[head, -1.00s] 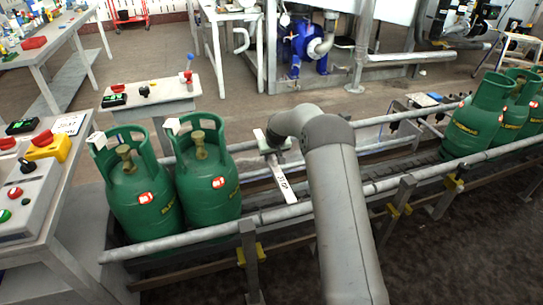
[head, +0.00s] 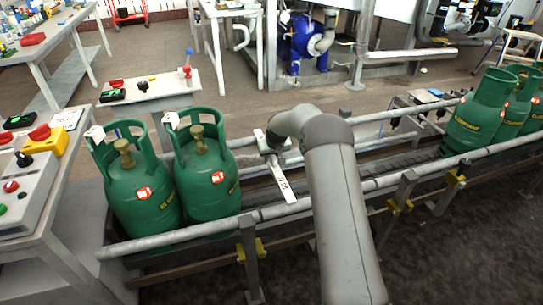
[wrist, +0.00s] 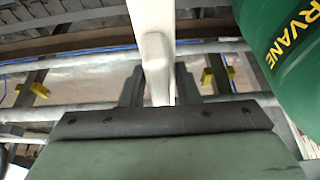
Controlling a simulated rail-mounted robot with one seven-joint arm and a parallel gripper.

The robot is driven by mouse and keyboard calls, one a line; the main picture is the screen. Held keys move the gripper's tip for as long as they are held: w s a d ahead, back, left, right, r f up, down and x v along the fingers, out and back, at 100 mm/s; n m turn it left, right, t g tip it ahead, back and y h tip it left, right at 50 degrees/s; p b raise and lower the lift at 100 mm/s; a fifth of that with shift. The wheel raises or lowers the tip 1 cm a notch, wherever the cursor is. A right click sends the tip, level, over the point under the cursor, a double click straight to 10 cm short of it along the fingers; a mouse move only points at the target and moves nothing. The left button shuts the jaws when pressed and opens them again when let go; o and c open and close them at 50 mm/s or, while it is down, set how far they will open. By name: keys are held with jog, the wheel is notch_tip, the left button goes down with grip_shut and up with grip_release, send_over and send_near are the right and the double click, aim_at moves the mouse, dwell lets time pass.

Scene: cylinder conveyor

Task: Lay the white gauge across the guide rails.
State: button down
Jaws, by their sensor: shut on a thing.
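The white gauge (head: 279,184) is a long flat bar with dark markings near its near end. In the head view it spans crosswise from the far guide rail (head: 243,142) to the near guide rail (head: 200,236), right of the two green cylinders. I cannot tell if it touches the rails or hovers just above. My gripper (wrist: 158,88) is shut on the gauge's raised grip, with a dark finger on either side; the bar (wrist: 150,18) runs up out of the wrist view. My arm hides most of the gripper in the head view.
Two green cylinders (head: 140,195) (head: 208,178) stand on the conveyor just left of the gauge; a green cylinder (wrist: 285,50) is close at right in the wrist view. More cylinders (head: 476,115) stand at the far right. The conveyor between is clear.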

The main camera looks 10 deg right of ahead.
jog(key=shift+f+b, duration=0.5)
jog(key=shift+f, duration=0.3)
jog(key=c, duration=1)
grip_release()
jog(key=p+v, duration=0.2)
jog(key=v, duration=1.5)
jog(key=shift+s+r, duration=0.1)
jog(key=shift+r, duration=0.15)
